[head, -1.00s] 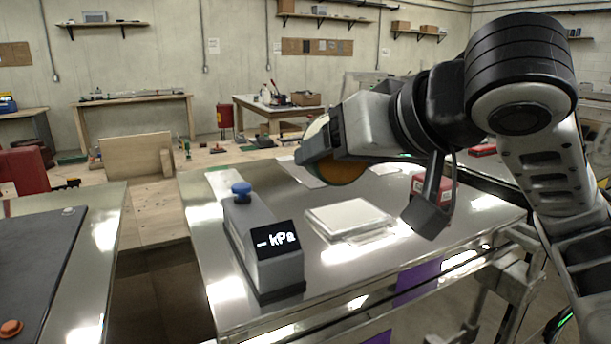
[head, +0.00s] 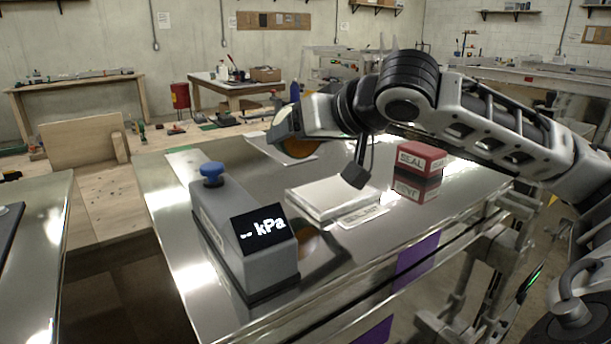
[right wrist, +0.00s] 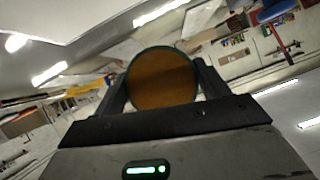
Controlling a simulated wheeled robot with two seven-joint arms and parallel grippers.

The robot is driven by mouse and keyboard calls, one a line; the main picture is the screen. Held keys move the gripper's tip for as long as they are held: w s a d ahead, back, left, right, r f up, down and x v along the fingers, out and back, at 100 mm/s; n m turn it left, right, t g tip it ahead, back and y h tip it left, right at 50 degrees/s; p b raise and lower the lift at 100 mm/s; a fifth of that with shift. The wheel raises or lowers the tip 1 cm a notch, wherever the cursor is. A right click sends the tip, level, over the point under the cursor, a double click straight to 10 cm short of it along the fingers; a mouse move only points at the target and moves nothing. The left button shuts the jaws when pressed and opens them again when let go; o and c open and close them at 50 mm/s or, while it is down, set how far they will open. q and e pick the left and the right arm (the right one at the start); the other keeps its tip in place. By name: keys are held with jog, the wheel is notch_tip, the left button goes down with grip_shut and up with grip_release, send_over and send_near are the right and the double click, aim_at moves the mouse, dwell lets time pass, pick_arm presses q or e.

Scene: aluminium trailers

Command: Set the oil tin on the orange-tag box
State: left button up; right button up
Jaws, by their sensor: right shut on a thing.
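My right gripper (head: 287,133) is shut on a round thing with an orange-brown face, which I take to be the oil tin (head: 297,147). It is held above the metal table, beyond the grey kPa device. In the right wrist view the tin (right wrist: 163,80) shows a dark rim and sits between the two fingers of the right gripper (right wrist: 160,88). A flat pale box (head: 325,199) lies on the table, nearer than the gripper. I see no orange tag on any box, so I cannot tell which is the orange-tag box. My left gripper is not in view.
The grey kPa device (head: 240,240) with a blue knob stands at the table's left front. A red SEAL box (head: 421,160) stands at the right. A clear label sheet (head: 362,216) lies by the pale box. The shiny table (head: 180,255) has bare room around these.

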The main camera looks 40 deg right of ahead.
aim_at(311, 142)
jog(key=shift+w+d+f, duration=0.35)
jog(key=shift+f, duration=0.25)
jog(key=shift+w+d+f, duration=0.35)
jog(key=shift+f, duration=0.2)
jog(key=f, duration=0.1)
jog(key=f+b, duration=0.1)
jog(key=f, duration=0.1)
jog(key=shift+w+d+f, duration=0.15)
jog(key=shift+w+d, duration=0.1)
jog(key=shift+d, duration=0.05)
jog(key=shift+f, duration=0.2)
jog(key=shift+f+b, duration=0.15)
jog(key=shift+b, duration=0.15)
jog(key=o, duration=1.4)
jog(key=shift+a, duration=0.1)
jog(key=shift+c, duration=0.2)
